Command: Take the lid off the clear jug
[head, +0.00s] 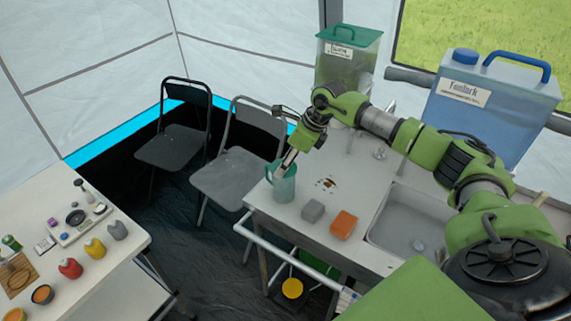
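A clear, box-shaped container (345,72) with a green lid (349,35) and a label stands at the back of the counter; the lid sits on top of it. My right arm comes in from the right and passes in front of the container's lower part. My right gripper (288,159) points down at the rim of a teal mug (283,185) at the counter's left edge, away from the lid. Its fingers are too small to tell open from shut, or whether they touch the mug. My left gripper is not in view.
A large blue-tinted water container (490,108) stands at the back right. A sink (407,222), a grey block (313,210) and an orange block (343,225) are on the counter. Two folding chairs stand left of it. A white table (115,262) holds several small items.

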